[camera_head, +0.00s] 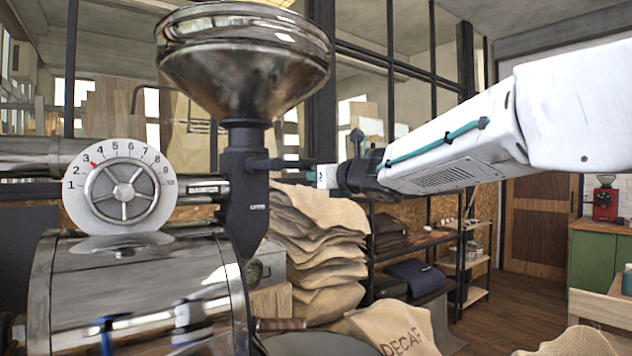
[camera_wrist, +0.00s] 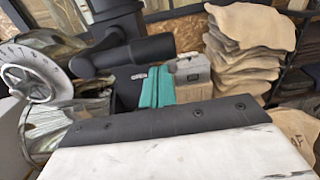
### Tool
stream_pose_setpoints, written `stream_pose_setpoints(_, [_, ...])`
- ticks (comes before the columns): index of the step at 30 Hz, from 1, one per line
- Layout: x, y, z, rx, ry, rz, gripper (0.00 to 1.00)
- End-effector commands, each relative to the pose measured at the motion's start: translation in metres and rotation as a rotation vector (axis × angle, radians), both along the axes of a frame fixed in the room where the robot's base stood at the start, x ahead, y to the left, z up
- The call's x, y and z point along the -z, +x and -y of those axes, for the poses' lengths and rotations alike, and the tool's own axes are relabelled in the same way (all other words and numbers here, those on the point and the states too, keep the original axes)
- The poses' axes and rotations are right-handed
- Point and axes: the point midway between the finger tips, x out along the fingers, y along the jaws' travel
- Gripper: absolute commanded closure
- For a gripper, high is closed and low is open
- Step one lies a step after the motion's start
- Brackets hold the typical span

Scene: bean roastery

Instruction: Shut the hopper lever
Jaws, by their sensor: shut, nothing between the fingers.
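The hopper (camera_head: 243,62) is a shiny metal funnel above a black neck (camera_head: 245,185) on the roaster. The hopper lever (camera_head: 280,163) is a dark rod sticking out roughly level to the right from that neck. In the wrist view the lever (camera_wrist: 150,49) is a thick black cylinder just beyond my fingertips. My gripper (camera_head: 322,177) is at the lever's right end in the head view. Its teal fingers (camera_wrist: 157,86) are shut together with nothing between them. I cannot tell whether they touch the lever.
A dial with numbers (camera_head: 122,187) and the shiny roaster drum (camera_head: 140,280) are at left. Stacked sacks (camera_head: 315,240) stand behind and below my gripper. A grey box (camera_wrist: 190,75) sits beside them. Shelves (camera_head: 440,245) stand at right, with open floor beyond.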

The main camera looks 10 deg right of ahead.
Motion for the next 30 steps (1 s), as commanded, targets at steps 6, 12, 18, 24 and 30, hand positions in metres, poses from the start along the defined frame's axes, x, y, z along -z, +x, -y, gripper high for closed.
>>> stream_pose_setpoints(6, [-0.001, 0.0, 0.0, 0.001, -0.012, 0.005, 1.0])
stream_pose_setpoints(12, [-0.001, 0.0, 0.0, 0.001, -0.012, 0.005, 1.0])
stream_pose_setpoints(18, [0.001, 0.0, 0.001, 0.001, -0.011, 0.004, 1.0])
stream_pose_setpoints(24, [0.027, -0.004, 0.01, 0.009, -0.011, 0.0, 1.0])
stream_pose_setpoints(30, [0.036, -0.039, 0.028, 0.016, -0.013, 0.008, 1.0])
